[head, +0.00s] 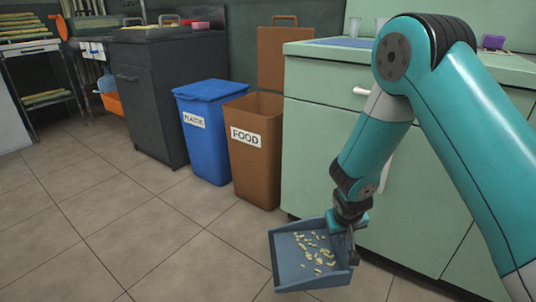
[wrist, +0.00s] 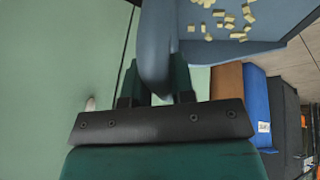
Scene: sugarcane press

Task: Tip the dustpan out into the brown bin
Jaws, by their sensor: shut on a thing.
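The blue-grey dustpan (head: 289,268) hangs from my gripper (head: 350,240) at the lower middle of the head view, its tray roughly level. Several pale yellowish bits (head: 318,250) lie in it. In the wrist view my gripper (wrist: 157,85) is shut on the thick dustpan handle (wrist: 156,50), and the tray (wrist: 265,12) with its bits reaches to the upper right. The brown bin (head: 257,172), labelled FOOD, stands on the floor with its lid (head: 285,60) up. The dustpan is in front of it and to its right, apart from it. The bin's inside is mostly hidden.
A blue bin (head: 208,145) labelled PLASTIC, lid closed, stands left of the brown bin. The pale green cabinet (head: 320,130) is close on the right, beside my arm. A dark cabinet (head: 148,105) stands further left. The tiled floor (head: 130,235) at the left front is clear.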

